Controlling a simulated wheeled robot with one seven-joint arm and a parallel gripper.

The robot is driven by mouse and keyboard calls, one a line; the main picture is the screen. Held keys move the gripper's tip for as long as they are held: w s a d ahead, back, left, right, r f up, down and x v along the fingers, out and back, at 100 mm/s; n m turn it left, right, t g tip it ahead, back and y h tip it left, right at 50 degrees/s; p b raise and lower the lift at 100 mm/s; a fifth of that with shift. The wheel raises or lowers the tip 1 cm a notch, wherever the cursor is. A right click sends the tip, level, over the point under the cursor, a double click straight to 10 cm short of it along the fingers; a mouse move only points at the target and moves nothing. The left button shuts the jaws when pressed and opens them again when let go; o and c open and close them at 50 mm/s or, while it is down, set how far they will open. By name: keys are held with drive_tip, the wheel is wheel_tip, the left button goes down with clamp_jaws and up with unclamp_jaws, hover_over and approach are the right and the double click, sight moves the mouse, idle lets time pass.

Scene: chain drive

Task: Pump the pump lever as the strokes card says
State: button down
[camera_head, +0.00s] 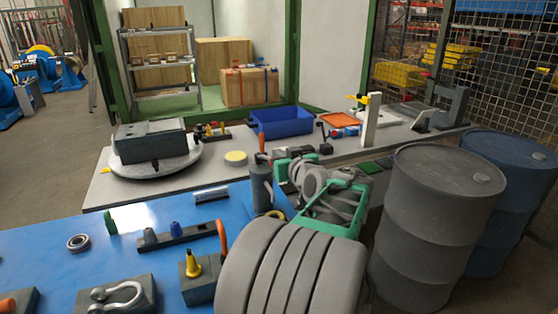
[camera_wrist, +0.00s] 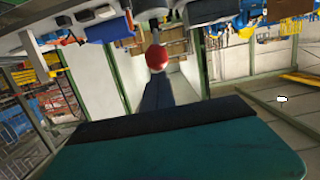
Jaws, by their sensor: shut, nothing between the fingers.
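A red ball knob (camera_wrist: 157,58) shows in the wrist view just beyond the tips of my gripper (camera_wrist: 157,80). It looks like the end of a lever, but I cannot tell if the fingers touch it. The dark fingers are together with nothing between them. In the head view my green-and-grey wrist (camera_head: 335,205) reaches over the near edge of the grey bench, and its fingers are hidden. A small dark lever on a block (camera_head: 323,137) stands on the grey bench behind it; I cannot tell if this is the pump lever. I cannot make out a strokes card.
The grey bench (camera_head: 230,180) also bears a turntable with a dark box (camera_head: 150,141), a blue bin (camera_head: 281,121) and a white post (camera_head: 370,122). The blue bench (camera_head: 60,240) in front holds a shackle block and pegs. Two drums (camera_head: 432,220) stand at right.

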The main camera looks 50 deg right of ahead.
wheel_tip(320, 180, down, 8)
drive_tip(key=s+a+t+h+b, duration=0.1)
drive_tip(key=s+t+b, duration=0.1)
drive_tip(key=b, duration=1.5)
drive_tip(key=shift+a+b, duration=0.15)
drive_tip(key=shift+b, duration=0.15)
drive_tip(key=shift+s+f, duration=0.1)
drive_tip(key=shift+f, duration=0.2)
drive_tip(key=shift+r, duration=0.1)
drive_tip(key=s+a+r, duration=0.3)
drive_tip(key=s+a, duration=0.3)
drive_tip(key=s, duration=0.4)
drive_tip(key=shift+r+t, duration=0.25)
drive_tip(key=shift+t, duration=0.05)
drive_tip(key=shift+h, duration=0.3)
